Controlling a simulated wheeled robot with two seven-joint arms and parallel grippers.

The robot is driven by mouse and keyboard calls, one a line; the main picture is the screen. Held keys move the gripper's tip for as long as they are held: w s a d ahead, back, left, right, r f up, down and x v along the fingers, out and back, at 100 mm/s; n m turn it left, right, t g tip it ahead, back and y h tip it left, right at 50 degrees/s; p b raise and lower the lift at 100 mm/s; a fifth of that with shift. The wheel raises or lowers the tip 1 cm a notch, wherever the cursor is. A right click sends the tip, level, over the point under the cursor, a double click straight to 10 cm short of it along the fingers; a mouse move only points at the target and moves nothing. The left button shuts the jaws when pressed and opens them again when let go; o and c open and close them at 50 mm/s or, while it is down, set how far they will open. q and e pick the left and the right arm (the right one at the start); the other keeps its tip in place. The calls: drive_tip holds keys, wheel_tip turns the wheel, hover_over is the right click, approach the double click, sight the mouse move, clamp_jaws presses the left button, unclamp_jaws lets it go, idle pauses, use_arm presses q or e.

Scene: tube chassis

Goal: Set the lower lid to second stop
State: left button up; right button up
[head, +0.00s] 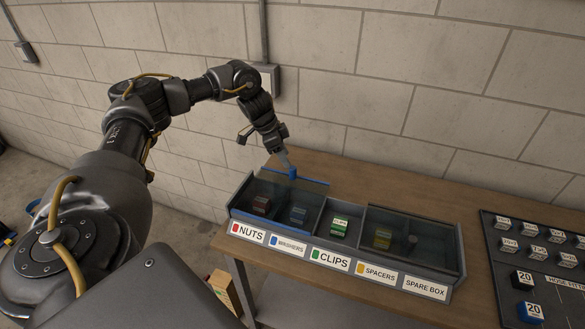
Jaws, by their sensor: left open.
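A grey sorting box (345,268) stands on the wooden bench. Its front labels read NUTS, WASHERS, CLIPS, SPACERS and SPARE BOX. A see-through dark lid with a blue edge and blue knob (293,173) lies over the nuts and washers end. Another dark see-through lid (412,225) lies over the spacers and spare box end. The clips compartment between them looks uncovered. Which lid runs lower is hard to tell. My left gripper (286,161) is open, pointing down right at the blue knob; whether it touches the knob is unclear. My right gripper is out of view.
A dark panel (540,262) with several labelled blocks lies on the bench to the right. Bare bench (370,182) shows behind the box, with a block wall beyond. A cardboard box (222,290) is below the bench at left.

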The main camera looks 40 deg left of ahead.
sight(292, 168)
use_arm(q)
drive_tip(key=p+x, duration=0.1)
drive_tip(key=x, duration=0.6)
drive_tip(key=shift+f, duration=0.1)
drive_tip(key=shift+c, duration=0.5)
drive_tip(key=shift+w+d, duration=0.1)
clamp_jaws()
